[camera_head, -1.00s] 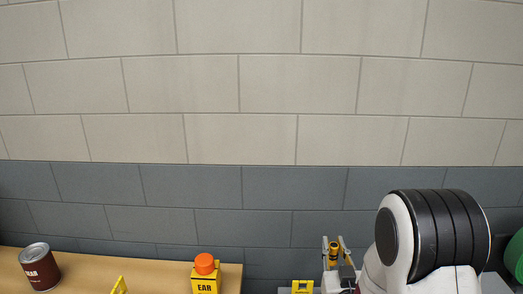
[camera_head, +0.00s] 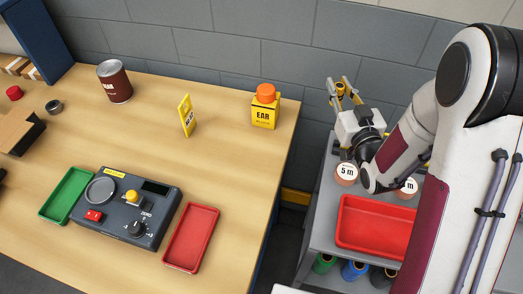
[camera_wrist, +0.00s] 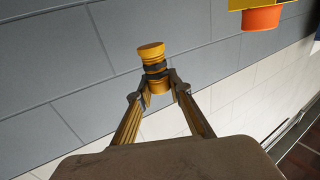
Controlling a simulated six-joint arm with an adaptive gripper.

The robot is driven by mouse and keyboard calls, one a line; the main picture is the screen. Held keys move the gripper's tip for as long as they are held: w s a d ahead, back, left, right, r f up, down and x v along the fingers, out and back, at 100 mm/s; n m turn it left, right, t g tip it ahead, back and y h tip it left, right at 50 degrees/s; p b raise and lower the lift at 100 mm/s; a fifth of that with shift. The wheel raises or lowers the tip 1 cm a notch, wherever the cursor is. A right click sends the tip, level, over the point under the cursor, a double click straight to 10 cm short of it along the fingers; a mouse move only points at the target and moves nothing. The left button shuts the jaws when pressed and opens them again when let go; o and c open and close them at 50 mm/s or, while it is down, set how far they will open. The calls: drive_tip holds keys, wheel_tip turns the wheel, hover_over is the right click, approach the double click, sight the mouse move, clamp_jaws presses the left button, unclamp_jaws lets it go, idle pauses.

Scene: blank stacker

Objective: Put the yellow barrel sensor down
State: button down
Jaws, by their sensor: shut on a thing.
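The yellow barrel sensor (camera_wrist: 151,53) has dark bands around its middle. In the wrist view it sits between the two fingertips of my gripper (camera_wrist: 158,82), which is shut on it. In the head view my gripper (camera_head: 341,88) is raised at the right, above the grey cart and in front of the wall. The sensor (camera_head: 340,88) shows there only as a small yellow piece between the fingers. It touches no surface that I can see.
The wooden bench (camera_head: 225,160) holds a dark device with a knob (camera_head: 127,206), a green tray (camera_head: 66,194), a red tray (camera_head: 191,238), a yellow sign (camera_head: 186,115), a brown can (camera_head: 114,82) and a yellow bottle (camera_head: 264,106). A red bin (camera_head: 375,226) stands on the grey cart (camera_head: 325,205).

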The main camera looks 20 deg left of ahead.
drive_tip(key=s+a+n+g+y, duration=0.9)
drive_tip(key=s+a+g, duration=0.2)
drive_tip(key=a, duration=0.5)
drive_tip(key=shift+s+a+f+n+y, duration=0.25)
drive_tip(key=shift+s+a+n+y, duration=0.1)
drive_tip(key=shift+s, duration=1)
drive_tip(key=shift+f, duration=0.1)
drive_tip(key=shift+f, duration=2.8)
drive_tip(key=shift+f, duration=0.15)
drive_tip(key=shift+f, duration=1.75)
drive_tip(key=shift+f, duration=0.2)
